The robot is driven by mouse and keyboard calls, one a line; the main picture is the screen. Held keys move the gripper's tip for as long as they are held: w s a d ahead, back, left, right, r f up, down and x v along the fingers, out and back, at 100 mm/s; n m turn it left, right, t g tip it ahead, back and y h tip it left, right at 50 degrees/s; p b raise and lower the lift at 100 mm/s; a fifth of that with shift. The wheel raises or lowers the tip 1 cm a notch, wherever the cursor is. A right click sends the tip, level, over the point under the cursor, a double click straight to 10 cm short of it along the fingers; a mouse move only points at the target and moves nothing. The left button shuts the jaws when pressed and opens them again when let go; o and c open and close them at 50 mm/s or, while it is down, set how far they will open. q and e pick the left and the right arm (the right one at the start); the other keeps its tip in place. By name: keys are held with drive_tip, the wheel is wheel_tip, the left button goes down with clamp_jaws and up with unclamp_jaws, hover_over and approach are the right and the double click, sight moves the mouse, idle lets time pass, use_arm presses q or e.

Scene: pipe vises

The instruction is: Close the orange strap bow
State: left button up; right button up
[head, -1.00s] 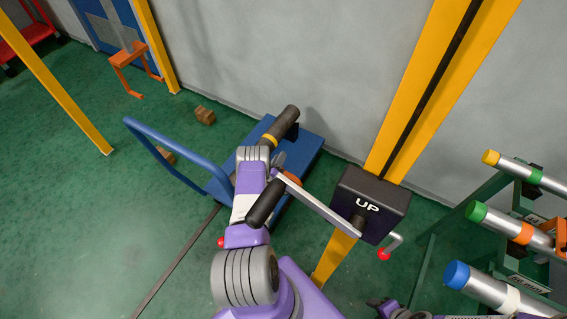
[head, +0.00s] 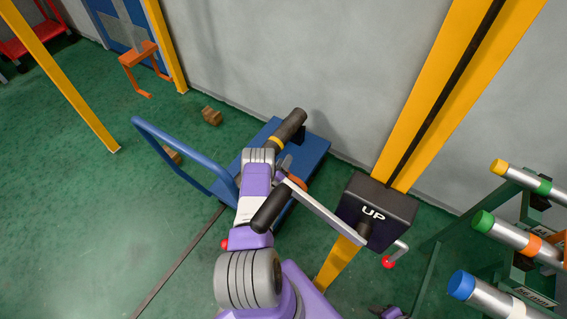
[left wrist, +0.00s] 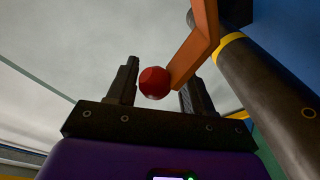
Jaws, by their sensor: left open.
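The orange strap bow (left wrist: 197,45) shows in the left wrist view as a bent orange arm ending at a red ball knob (left wrist: 153,83). In the head view only a small orange piece of it (head: 298,184) shows, beside my left wrist. My left gripper (left wrist: 160,76) is open, with the red knob seen between its two dark fingers; I cannot tell whether they touch it. In the head view my own arm hides most of this gripper. A dark pipe (left wrist: 262,85) with a yellow band lies right of the bow.
The pipe (head: 291,123) lies over a blue cart (head: 314,150) with a blue handle (head: 165,132). A crank with a black grip (head: 272,208) reaches from the box marked UP (head: 376,212), close to my left arm. Racked pipes (head: 500,237) stand at the right. Open green floor lies left.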

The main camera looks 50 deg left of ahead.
use_arm(q)
wheel_tip(320, 180, up, 10)
drive_tip(key=p, duration=0.4)
drive_tip(key=shift+f, duration=0.15)
